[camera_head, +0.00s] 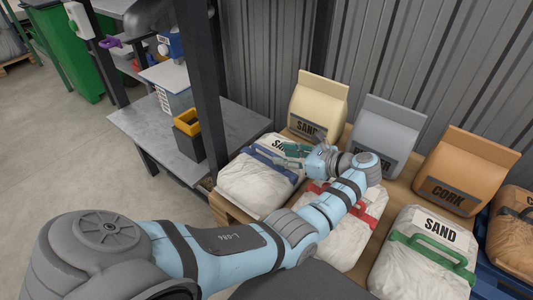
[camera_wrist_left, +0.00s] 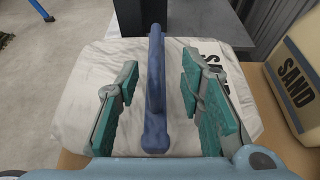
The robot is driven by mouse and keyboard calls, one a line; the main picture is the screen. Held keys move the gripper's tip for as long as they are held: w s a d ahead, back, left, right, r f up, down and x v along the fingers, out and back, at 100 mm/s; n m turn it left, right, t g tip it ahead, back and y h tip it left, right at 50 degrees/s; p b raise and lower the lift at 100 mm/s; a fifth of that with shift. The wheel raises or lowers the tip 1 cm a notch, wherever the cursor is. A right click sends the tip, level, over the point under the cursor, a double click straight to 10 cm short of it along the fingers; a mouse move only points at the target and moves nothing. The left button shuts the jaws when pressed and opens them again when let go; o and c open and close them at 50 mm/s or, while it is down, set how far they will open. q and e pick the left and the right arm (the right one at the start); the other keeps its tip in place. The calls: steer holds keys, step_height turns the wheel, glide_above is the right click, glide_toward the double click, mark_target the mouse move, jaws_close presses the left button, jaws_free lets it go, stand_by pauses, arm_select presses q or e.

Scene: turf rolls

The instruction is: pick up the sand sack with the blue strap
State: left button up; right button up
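The white sand sack with the blue strap (camera_head: 250,190) lies on a wooden pallet, left of the other white sacks. It also fills the middle of the left wrist view (camera_wrist_left: 85,100). Its blue strap (camera_wrist_left: 156,80) stands up as a handle above the sack. My left gripper (camera_head: 287,155) is over the sack's right side in the head view. In the left wrist view its green-padded fingers are spread, one on each side of the strap, with visible gaps to it. The gripper partly hides the sack's label. My right gripper is not in view.
A sack with red straps (camera_head: 343,249) lies right of it, partly behind my left arm, then a green-strapped sand sack (camera_head: 415,273). Upright bags labelled sand (camera_head: 318,100) and cork (camera_head: 464,165), plus a grey one (camera_head: 382,125), stand behind. A dark post (camera_head: 201,80) and grey table (camera_head: 150,125) are at left.

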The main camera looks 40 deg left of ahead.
mark_target(272, 153)
arm_select(q)
steer(key=x, duration=0.1)
steer(key=b+x, duration=0.1)
steer(key=x, duration=0.1)
steer(key=b+x, duration=0.1)
steer(key=shift+s+a+r, duration=0.1)
steer(key=shift+s+a, duration=0.1)
steer(key=shift+s, duration=0.15)
steer(key=shift+a, duration=0.4)
steer(key=shift+d, duration=0.1)
jaws_close()
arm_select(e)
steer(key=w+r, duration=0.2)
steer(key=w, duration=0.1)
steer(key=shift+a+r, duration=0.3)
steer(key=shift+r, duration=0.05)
arm_select(q)
steer(key=shift+w+r, duration=0.15)
